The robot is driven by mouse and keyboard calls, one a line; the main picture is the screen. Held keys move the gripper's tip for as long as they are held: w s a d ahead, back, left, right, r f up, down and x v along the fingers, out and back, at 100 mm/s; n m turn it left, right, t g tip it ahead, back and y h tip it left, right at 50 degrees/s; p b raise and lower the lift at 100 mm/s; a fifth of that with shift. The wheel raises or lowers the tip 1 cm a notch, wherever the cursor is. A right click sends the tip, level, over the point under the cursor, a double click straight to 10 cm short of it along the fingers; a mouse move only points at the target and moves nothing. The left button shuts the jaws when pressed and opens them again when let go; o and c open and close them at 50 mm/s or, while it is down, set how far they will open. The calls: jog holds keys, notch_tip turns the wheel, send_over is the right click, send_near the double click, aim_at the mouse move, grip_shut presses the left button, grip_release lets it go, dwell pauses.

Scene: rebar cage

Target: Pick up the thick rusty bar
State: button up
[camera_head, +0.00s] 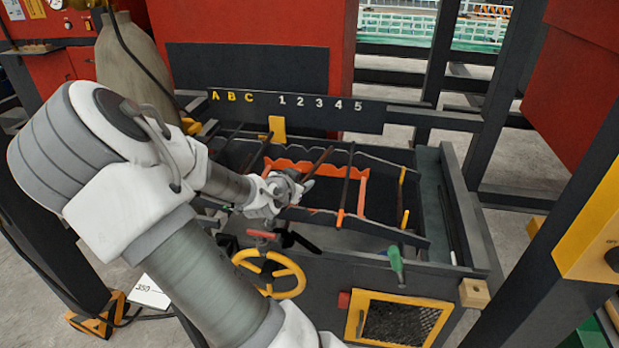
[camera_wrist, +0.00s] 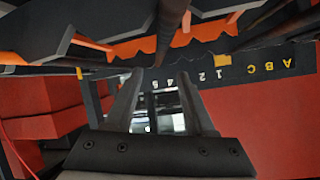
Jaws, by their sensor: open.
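A rusty brown bar (camera_head: 319,161) lies across the notched rack, sloping up and away from my gripper. In the wrist view a thick dark brown bar (camera_wrist: 173,24) runs down from the top edge, its lower end lined up with the gap between my fingertips. My gripper (camera_head: 297,188) is at the near end of the bar in the head view and partly hides it. In the wrist view my gripper (camera_wrist: 160,74) is open, its two fingers spread. I cannot tell whether the bar lies between the fingers or just beyond them.
The rack's orange notched strip (camera_head: 285,166) carries other dark bars (camera_head: 346,181) beside this one. A board with letters and numbers (camera_head: 290,106) stands behind. A yellow handwheel (camera_head: 284,290), red handle (camera_head: 262,234) and green-handled tool (camera_head: 396,262) are at the front.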

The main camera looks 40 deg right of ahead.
aim_at(309, 174)
jog(key=shift+x, duration=3.15)
grip_shut()
jog(key=shift+d+r, duration=0.1)
